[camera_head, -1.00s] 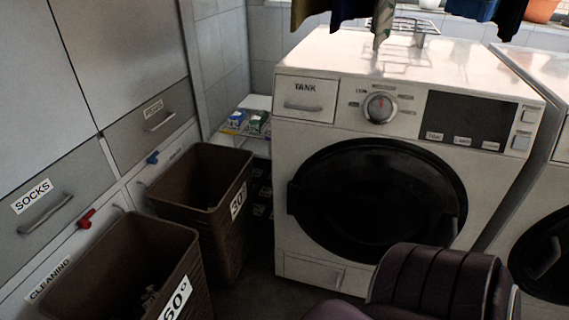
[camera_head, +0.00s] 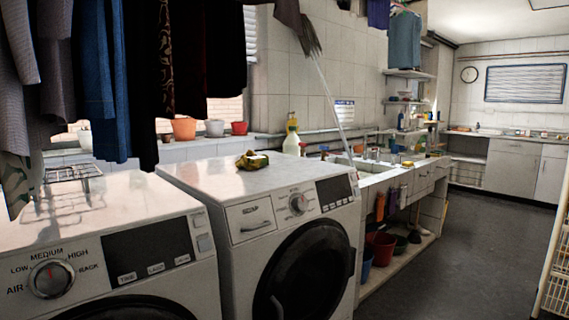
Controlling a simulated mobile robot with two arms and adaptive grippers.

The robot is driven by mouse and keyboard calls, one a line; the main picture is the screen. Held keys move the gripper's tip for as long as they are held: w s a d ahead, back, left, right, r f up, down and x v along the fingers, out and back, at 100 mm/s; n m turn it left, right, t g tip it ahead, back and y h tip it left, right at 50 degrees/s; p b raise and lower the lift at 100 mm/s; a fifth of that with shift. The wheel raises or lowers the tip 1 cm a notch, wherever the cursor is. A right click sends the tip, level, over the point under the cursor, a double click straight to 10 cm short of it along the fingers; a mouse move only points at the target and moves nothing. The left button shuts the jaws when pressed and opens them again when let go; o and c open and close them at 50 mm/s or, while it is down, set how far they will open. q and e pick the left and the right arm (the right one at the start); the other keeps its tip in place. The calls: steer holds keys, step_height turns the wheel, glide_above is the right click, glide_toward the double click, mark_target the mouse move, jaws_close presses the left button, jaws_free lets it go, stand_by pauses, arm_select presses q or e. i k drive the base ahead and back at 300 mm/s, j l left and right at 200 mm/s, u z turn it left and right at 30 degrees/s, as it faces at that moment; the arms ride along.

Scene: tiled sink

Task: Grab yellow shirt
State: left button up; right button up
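No yellow shirt can be made out for sure. A small yellow and dark green crumpled thing (camera_head: 252,160) lies on top of the right-hand washing machine (camera_head: 262,178); it is too small to tell whether it is cloth. Dark, blue and brown patterned clothes (camera_head: 170,65) hang at the top left, and none of them looks yellow. A grey-blue garment (camera_head: 404,42) hangs farther back above the sink. Neither of my grippers is in view.
A second machine (camera_head: 105,235) stands at the front left with a wire rack on top. Pots (camera_head: 184,128) stand on the window ledge. A sink counter (camera_head: 385,172) with buckets below runs along the wall. The dark floor (camera_head: 460,240) at right is clear.

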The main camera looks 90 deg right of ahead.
mark_target(249, 160)
steer(key=z, duration=2.55)
